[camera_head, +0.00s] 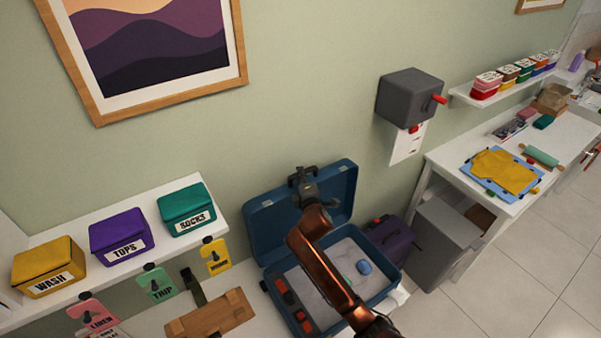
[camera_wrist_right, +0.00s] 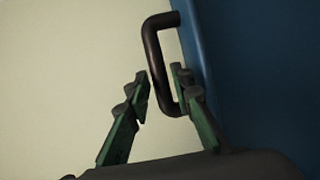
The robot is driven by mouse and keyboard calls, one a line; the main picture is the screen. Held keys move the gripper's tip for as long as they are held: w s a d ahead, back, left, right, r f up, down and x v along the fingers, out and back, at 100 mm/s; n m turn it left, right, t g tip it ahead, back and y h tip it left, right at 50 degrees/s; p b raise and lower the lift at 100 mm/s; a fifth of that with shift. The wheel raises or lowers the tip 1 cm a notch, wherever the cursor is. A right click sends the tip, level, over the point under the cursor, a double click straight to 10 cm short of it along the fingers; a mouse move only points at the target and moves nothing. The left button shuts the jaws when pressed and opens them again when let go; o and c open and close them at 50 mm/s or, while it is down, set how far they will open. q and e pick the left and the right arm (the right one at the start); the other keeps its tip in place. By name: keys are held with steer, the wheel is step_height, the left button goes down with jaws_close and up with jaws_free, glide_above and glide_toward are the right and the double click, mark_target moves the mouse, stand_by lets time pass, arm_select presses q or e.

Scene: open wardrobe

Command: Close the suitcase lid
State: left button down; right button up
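The blue suitcase (camera_head: 292,312) lies open on a white surface, its lid (camera_head: 270,229) standing raised towards the wall. Grey contents, a small blue item and red items lie in its base. My right gripper (camera_head: 303,178) is at the lid's top edge, its arm reaching across the open suitcase. In the right wrist view the dark lid handle (camera_wrist_right: 152,55) stands out from the blue lid (camera_wrist_right: 260,70). My right fingers (camera_wrist_right: 160,85) are parted, with the handle's lower part between them, close to the right finger. My left gripper is not in view.
Wash, Tops and Socks boxes (camera_head: 122,235) stand on a shelf at left. A purple bag (camera_head: 390,240) and a grey bin (camera_head: 440,235) stand at right. A grey wall box (camera_head: 408,97) hangs above them.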

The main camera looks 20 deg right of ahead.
steer(key=shift+w+d+f, duration=0.15)
steer(key=shift+w+d, duration=0.05)
steer(key=shift+w, duration=0.4)
steer(key=shift+w+d, duration=0.1)
steer(key=shift+w, duration=0.15)
steer(key=shift+w+f, duration=0.15)
steer(key=shift+w, duration=0.15)
jaws_close()
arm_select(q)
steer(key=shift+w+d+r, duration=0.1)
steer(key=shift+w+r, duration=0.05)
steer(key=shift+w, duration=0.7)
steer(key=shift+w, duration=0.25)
